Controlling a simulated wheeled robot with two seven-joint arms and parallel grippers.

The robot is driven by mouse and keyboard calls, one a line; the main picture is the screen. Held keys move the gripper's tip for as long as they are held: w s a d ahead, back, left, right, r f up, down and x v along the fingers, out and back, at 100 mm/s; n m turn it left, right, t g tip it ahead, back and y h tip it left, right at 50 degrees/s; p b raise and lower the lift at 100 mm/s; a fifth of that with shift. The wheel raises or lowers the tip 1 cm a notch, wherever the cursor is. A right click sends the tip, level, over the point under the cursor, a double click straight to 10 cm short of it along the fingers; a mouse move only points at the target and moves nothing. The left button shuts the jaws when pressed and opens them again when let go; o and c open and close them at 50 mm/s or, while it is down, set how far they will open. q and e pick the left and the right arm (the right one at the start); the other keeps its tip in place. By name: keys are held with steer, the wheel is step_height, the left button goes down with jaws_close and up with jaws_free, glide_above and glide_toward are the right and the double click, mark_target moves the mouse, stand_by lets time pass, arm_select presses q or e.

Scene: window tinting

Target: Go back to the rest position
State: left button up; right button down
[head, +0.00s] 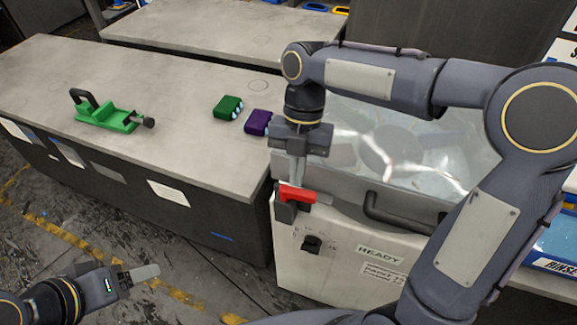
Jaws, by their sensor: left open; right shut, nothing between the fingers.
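My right gripper (298,172) points down at the front edge of a white machine. It is shut with nothing between its fingers. Its fingertips are just above or against a red lever (300,194) on the machine's front; I cannot tell whether they touch. My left gripper (148,272) is low at the bottom left, over the floor and away from the table. It is open and empty, seen nearly edge-on.
The machine (345,238) has a clear lid (420,150), a dark handle, a black knob and a READY label. On the grey table (190,75) are a green tool (108,118), a green block (228,107) and a purple block (257,122). Floor shows at lower left.

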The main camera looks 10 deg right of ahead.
steer(key=shift+d+r, duration=0.1)
steer(key=shift+r, duration=0.05)
steer(key=s+d+f+m+t+y, duration=0.1)
steer(key=s+d+m+t, duration=0.3)
steer(key=m, duration=1.2)
steer(key=s+d+f+m+t+y, duration=0.1)
steer(key=s+d+m+t, duration=0.4)
steer(key=s+m, duration=0.5)
steer(key=m, duration=0.6)
steer(key=shift+f, duration=0.15)
steer(key=shift+s, duration=0.1)
